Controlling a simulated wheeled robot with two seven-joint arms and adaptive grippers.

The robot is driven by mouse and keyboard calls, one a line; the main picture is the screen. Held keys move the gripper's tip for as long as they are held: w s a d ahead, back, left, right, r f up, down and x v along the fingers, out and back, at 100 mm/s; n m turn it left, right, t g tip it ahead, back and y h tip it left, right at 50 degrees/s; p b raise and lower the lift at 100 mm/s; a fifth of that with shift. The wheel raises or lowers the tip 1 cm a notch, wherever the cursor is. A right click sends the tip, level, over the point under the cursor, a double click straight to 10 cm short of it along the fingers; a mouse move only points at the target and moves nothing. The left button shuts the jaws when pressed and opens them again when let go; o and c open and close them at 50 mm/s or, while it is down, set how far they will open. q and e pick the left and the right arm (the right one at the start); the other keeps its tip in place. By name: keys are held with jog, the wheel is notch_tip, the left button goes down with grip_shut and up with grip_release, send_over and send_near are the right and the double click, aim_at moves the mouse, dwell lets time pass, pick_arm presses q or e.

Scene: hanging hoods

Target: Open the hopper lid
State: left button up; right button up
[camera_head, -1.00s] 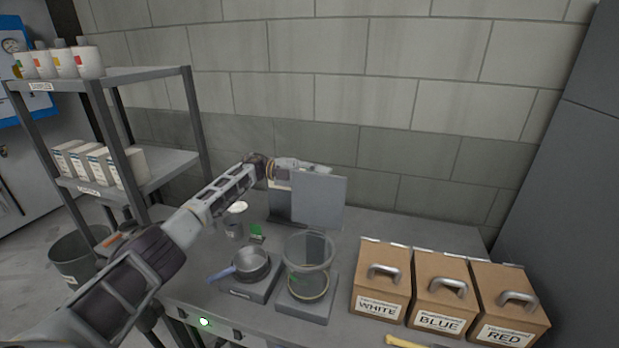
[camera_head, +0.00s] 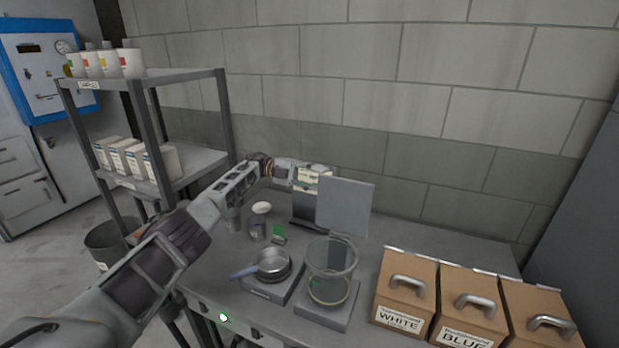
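No part in view is labelled as a hopper, so I cannot tell which thing is the hopper lid. A flat grey panel (camera_head: 345,206) stands upright at the back of the bench, beside a dark stand (camera_head: 304,208). A pale box with a coloured label (camera_head: 312,183) is above the stand. My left gripper (camera_head: 312,170) reaches in from the left at the top of this box, left of the panel. Its fingers are too small and overlapped to read, and I cannot tell whether it touches the box. My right gripper is not in view.
Brown lidded boxes marked WHITE (camera_head: 403,292) and BLUE (camera_head: 468,305) stand at right, with a third box (camera_head: 540,318) beside them. A clear vessel (camera_head: 331,258) and a small pan (camera_head: 273,264) sit in front. A shelf rack (camera_head: 190,165) and blue-edged machine (camera_head: 48,75) are left.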

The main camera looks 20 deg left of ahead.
pick_arm(q)
jog(key=shift+a, duration=1.2)
jog(key=shift+r, duration=0.15)
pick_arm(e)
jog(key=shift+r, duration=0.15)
pick_arm(q)
notch_tip(320, 180, up, 9)
jog(key=p, duration=0.9)
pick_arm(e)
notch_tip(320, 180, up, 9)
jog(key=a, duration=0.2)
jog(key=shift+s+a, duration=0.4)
pick_arm(q)
jog(key=shift+r, duration=0.15)
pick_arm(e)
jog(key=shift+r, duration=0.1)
pick_arm(q)
jog(key=shift+a+r+p, duration=0.15)
jog(key=shift+r+p, duration=0.2)
jog(key=shift+p, duration=0.15)
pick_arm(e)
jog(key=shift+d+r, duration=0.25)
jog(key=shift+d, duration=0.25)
